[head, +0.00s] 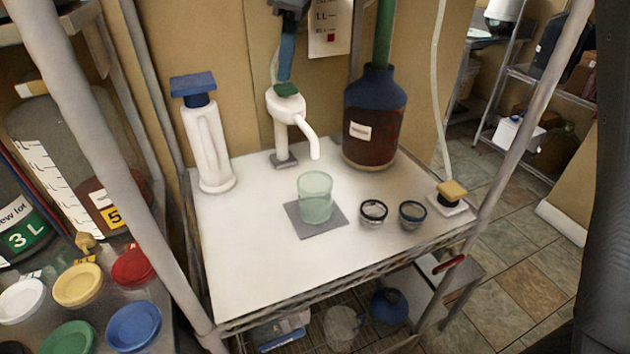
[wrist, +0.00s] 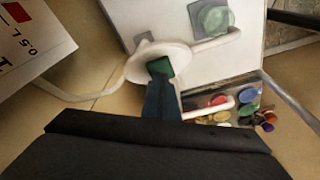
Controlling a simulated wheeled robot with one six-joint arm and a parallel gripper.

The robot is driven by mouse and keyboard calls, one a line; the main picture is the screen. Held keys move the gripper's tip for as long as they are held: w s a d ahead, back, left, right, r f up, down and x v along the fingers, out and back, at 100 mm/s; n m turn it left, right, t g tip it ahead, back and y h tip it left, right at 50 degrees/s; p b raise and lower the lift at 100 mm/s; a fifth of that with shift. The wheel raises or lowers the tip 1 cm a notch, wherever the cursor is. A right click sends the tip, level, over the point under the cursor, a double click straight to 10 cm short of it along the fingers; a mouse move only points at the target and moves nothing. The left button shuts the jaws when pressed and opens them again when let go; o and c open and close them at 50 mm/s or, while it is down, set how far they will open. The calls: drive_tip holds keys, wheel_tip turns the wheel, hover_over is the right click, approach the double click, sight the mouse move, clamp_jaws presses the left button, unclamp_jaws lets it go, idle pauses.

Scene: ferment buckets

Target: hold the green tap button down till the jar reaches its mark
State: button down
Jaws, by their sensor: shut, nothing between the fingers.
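The white tap (head: 283,118) stands at the back of the white shelf, with the green button (head: 288,90) on its top. The button also shows in the wrist view (wrist: 160,66). My gripper (head: 286,78) is shut and empty, pointing down with its blue fingertips right over the button; I cannot tell whether they press it. The fingers (wrist: 161,88) cover part of the button in the wrist view. The pale green see-through jar (head: 315,200) stands upright on a grey mat (head: 334,219), below the spout. I see no stream, mark or clear liquid level.
A white dispenser with a blue top (head: 212,150) stands left of the tap, a dark red jug (head: 374,125) right. Two small dark-rimmed jars (head: 373,213) and a yellow button on a white base (head: 453,191) are at right. The shelf's front left is clear. Grey posts flank it.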

drive_tip(key=shift+f, duration=0.3)
idle(0.4)
drive_tip(key=shift+f+b, duration=0.3)
drive_tip(key=shift+f, duration=0.35)
idle(6.7)
